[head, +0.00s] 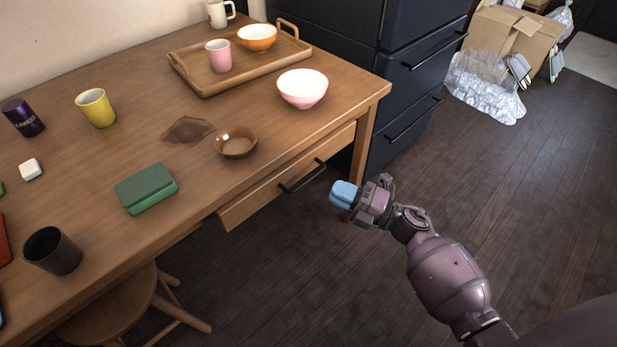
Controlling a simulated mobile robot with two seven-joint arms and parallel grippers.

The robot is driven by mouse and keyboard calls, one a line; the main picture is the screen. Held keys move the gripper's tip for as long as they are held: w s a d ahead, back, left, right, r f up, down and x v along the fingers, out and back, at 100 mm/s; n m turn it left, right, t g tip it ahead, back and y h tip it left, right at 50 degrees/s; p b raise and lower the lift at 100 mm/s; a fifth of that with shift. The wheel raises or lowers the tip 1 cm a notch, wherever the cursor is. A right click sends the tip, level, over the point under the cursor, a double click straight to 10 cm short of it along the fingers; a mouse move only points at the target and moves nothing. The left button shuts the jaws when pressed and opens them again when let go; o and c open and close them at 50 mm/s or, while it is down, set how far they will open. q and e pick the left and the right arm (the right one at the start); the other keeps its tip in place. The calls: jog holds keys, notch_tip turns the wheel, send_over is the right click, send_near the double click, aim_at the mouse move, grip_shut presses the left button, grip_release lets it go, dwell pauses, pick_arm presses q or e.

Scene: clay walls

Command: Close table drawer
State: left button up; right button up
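The wooden table drawer (262,198) is under the table's front edge, left of my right gripper. Its front stands out a little from the table, so it looks partly open. A dark bar handle (303,176) is on its front. My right gripper (342,194) has light blue tips that look pressed together, with no held object that I can make out. It is just right of the handle and apart from it. My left gripper is not in view.
The wooden table (110,235) holds a brown bowl (236,146), a pink bowl (302,90), a green box (147,190) and several cups. A stool (115,312) stands below at left. Dark cabinets (405,70) are behind. The floor at right (520,200) is clear.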

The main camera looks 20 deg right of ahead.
aim_at(309, 178)
jog(key=x, duration=0.7)
jog(key=shift+w+a+b, duration=0.2)
jog(key=shift+w+b, duration=0.05)
jog(key=shift+b, duration=0.1)
jog(key=shift+c, duration=0.5)
grip_shut()
